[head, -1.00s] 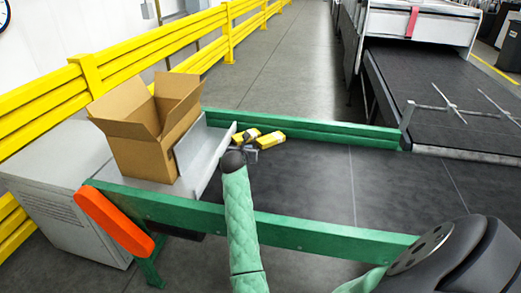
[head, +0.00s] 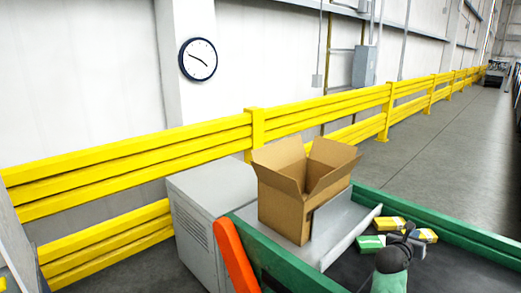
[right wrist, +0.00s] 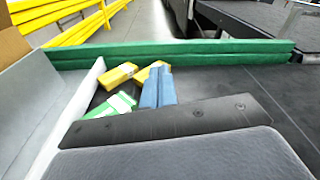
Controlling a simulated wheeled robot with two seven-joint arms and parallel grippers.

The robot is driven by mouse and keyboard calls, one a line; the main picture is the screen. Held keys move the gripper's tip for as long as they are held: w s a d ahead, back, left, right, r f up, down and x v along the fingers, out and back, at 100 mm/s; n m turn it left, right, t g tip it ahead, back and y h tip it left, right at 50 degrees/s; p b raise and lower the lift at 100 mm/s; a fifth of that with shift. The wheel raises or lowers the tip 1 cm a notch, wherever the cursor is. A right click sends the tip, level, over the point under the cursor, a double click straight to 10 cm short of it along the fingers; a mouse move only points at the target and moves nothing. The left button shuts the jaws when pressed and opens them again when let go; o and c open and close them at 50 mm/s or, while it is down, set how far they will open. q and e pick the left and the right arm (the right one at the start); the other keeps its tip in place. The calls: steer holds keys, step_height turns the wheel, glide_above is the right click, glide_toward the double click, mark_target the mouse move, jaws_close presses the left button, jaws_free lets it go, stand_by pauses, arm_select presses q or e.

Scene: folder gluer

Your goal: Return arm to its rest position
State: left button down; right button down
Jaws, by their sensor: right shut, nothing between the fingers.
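My right gripper (head: 410,232) is above the dark conveyor belt beside small yellow and green packs. It is shut and holds nothing. In the right wrist view its two blue fingers (right wrist: 158,90) lie together. One yellow pack (head: 391,223) lies behind the gripper and another yellow pack (head: 427,235) is to its right, partly hidden. A green-and-white pack (head: 370,243) lies to its left. My left gripper is not in view.
An open cardboard box (head: 285,205) stands on a grey metal chute (head: 345,232) beside the belt. Green rails (head: 465,235) edge the conveyor. A grey cabinet (head: 200,215) and yellow guard rails (head: 150,155) stand to the left.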

steer(key=s+a+r+n+t+y, duration=0.3)
steer(key=a+n+t+y, duration=0.2)
steer(key=a+n+t, duration=0.5)
steer(key=s+a+r+n+t+y, duration=0.35)
steer(key=a+n, duration=0.45)
steer(key=n, duration=0.5)
steer(key=s+a+f+n+g+y, duration=0.4)
steer(key=a+f+n+y, duration=0.25)
steer(key=a+n, duration=0.2)
steer(key=s+a+f+n+g+y, duration=0.5)
steer(key=a+f+n+y, duration=0.15)
steer(key=a+n, duration=0.2)
steer(key=s+a+f+n+g+h, duration=0.1)
steer(key=s+f+n+g+h, duration=0.25)
steer(key=s+f+g, duration=0.45)
steer(key=s+d+f+n+g+h, duration=0.1)
steer(key=s+d+f+g+h, duration=0.1)
steer(key=s+f, duration=0.45)
steer(key=s+d+f+n+g+h, duration=0.2)
steer(key=s+f+h, duration=0.1)
steer(key=s, duration=0.7)
steer(key=s+a+f, duration=0.1)
steer(key=s+f, duration=0.1)
steer(key=f, duration=2)
steer(key=s+a+f+g, duration=0.1)
steer(key=s+a+f, duration=0.1)
steer(key=f, duration=2)
steer(key=shift+s+y, duration=0.4)
steer(key=shift+s, duration=0.45)
